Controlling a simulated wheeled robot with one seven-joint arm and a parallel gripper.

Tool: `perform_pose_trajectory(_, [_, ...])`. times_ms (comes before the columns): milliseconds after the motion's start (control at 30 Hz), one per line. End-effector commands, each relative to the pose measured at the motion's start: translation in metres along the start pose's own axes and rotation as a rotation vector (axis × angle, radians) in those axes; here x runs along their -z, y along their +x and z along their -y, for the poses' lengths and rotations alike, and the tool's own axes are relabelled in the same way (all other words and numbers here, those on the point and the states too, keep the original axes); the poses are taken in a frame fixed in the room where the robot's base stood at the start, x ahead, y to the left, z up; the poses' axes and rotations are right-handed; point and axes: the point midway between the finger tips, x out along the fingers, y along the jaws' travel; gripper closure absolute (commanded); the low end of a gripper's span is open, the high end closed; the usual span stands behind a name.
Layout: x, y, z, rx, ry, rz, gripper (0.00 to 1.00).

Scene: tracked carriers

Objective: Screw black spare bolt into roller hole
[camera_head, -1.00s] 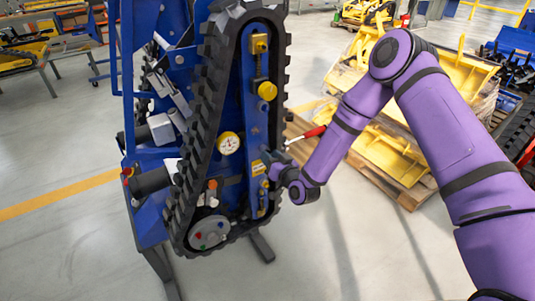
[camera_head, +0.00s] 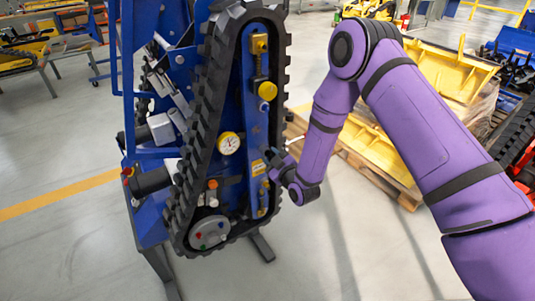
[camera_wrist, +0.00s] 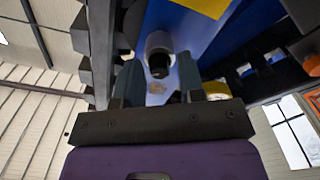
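The upright carrier with its black track (camera_head: 203,100) and blue side beam (camera_head: 252,122) stands in the middle of the head view. My gripper (camera_head: 273,160) is at the right side of the beam's lower part, close to it. In the wrist view my gripper (camera_wrist: 160,72) has its two grey fingers apart. A pale grey cylinder (camera_wrist: 159,42) with a dark round end (camera_wrist: 159,66) shows between and beyond the fingertips. I cannot tell whether that dark end is the black bolt or a hole, nor whether the fingers touch the cylinder.
Blue frame parts and the track's lugs lie close to my gripper. A round gauge (camera_head: 228,143) and yellow knob (camera_head: 267,90) are on the carrier. A pallet (camera_head: 408,192) with yellow parts stands behind my arm.

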Motion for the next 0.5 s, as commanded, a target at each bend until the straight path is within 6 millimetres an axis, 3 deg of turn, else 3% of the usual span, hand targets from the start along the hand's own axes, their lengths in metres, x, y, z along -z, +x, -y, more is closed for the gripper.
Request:
perform_pose_trajectory(100, [-0.0001, -0.0001, 0.0, 0.0, 0.001, 0.0, 0.66])
perform_pose_trajectory(267, [-0.0001, -0.0001, 0.0, 0.0, 0.001, 0.0, 1.0])
perform_pose_trajectory(500, [-0.0006, -0.0002, -0.0003, -0.001, 0.028, 0.001, 1.0])
